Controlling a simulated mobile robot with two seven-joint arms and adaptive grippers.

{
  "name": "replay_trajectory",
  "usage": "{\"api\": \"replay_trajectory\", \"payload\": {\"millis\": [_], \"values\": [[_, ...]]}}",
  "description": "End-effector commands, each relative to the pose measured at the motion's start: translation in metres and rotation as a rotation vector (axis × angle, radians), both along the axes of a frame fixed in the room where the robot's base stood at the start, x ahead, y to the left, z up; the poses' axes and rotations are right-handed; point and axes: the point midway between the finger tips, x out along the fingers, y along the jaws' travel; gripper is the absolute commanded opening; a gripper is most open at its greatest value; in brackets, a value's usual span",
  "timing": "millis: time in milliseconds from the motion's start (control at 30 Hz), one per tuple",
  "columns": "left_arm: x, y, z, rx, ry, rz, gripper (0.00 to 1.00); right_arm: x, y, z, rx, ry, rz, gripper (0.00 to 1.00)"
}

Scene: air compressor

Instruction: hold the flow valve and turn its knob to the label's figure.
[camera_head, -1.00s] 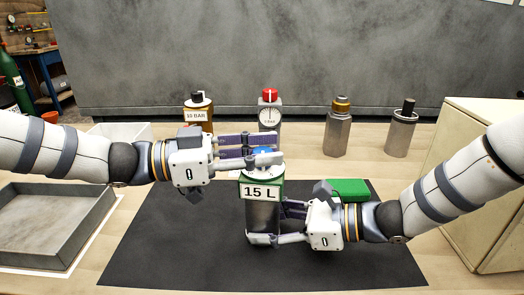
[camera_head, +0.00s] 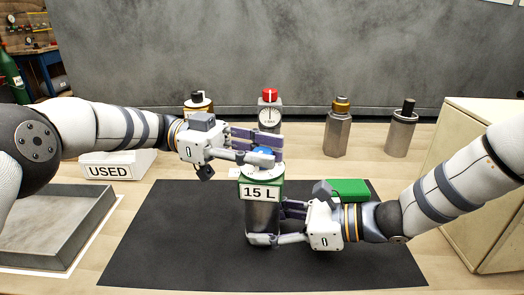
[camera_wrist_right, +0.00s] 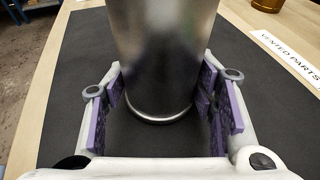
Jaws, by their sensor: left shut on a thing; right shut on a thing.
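The flow valve (camera_head: 262,214) stands upright on the black mat. It is a metal cylinder with a green band and a label (camera_head: 261,192) reading 15 L. Its blue knob (camera_head: 264,151) is on top, above a white dial, and is partly hidden by my left gripper. My left gripper (camera_head: 268,150) is shut on the blue knob from the left. My right gripper (camera_head: 271,225) is shut on the lower valve body from the right. In the right wrist view the metal body (camera_wrist_right: 165,60) stands between my purple-padded fingers (camera_wrist_right: 162,105). The dial's figures are too small to read.
Behind stand a valve with a red knob and gauge (camera_head: 269,115), a brass-topped part (camera_head: 338,128), a black-topped part (camera_head: 401,128) and a black-knobbed part (camera_head: 197,102). A green block (camera_head: 349,187) lies by my right gripper. A grey tray (camera_head: 60,225) and a USED box (camera_head: 108,171) are left.

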Motion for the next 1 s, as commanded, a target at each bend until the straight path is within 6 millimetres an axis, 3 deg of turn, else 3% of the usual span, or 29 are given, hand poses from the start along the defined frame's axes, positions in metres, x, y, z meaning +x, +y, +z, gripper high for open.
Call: {"api": "replay_trajectory", "payload": {"millis": [1000], "values": [[-0.0032, -0.001, -0.0009, 0.004, 0.003, -0.036, 0.0, 0.002, 0.0, 0.0029, 0.005, -0.003, -0.004, 0.3]]}}
